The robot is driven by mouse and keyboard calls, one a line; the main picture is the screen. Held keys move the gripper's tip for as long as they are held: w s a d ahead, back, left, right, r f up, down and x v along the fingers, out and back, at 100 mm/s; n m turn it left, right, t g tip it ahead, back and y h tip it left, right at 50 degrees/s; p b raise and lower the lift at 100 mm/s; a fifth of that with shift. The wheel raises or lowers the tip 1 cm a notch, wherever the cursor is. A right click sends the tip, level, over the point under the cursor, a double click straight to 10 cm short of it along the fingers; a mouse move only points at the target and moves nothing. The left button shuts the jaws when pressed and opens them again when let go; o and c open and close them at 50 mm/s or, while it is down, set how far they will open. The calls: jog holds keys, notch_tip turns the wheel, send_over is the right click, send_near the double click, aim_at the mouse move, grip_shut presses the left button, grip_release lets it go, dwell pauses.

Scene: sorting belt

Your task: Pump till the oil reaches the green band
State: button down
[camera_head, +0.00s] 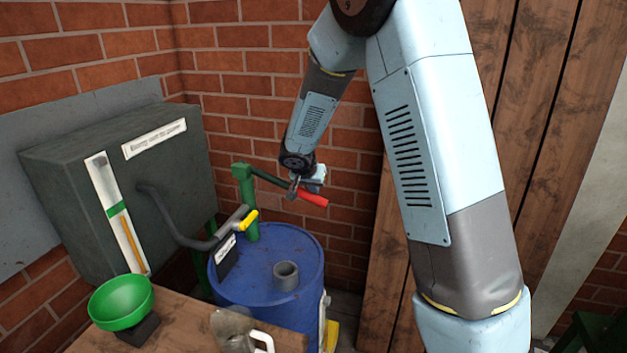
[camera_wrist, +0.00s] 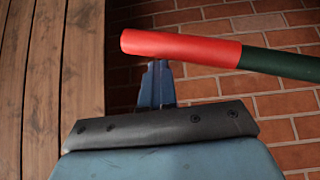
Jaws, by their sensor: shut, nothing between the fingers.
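A green hand pump (camera_head: 244,195) stands on the blue drum (camera_head: 262,304). Its lever slopes down to the right and ends in a red grip (camera_head: 314,199), which also shows in the wrist view (camera_wrist: 180,47). My gripper (camera_head: 293,194) is at the lever beside the red grip. In the wrist view its shut fingertips (camera_wrist: 158,66) meet the grip's lower edge; I cannot tell whether they touch it. The dark tank (camera_head: 175,165) carries a white gauge (camera_head: 103,180) with a green band (camera_head: 116,209). The amber oil column (camera_head: 131,240) ends just below or at the band's lower edge.
A grey pipe stub (camera_head: 286,275) stands on the drum. A green funnel (camera_head: 121,300) and a jug (camera_head: 232,328) stand on the wooden bench (camera_head: 180,335). Brick wall lies behind, wooden boards right.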

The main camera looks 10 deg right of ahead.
jog(key=shift+s+a+f, duration=0.2)
jog(key=shift+s+f, duration=0.2)
jog(key=shift+f, duration=0.4)
jog(key=shift+a, duration=0.1)
jog(key=r, duration=0.1)
jog(key=d+r, duration=0.1)
jog(key=r, duration=0.2)
jog(key=shift+w+d+r, duration=0.3)
jog(key=shift+w, duration=0.1)
jog(key=s+r, duration=0.6)
jog(key=r, duration=0.2)
jog(key=shift+d+r, duration=0.2)
dwell(0.7)
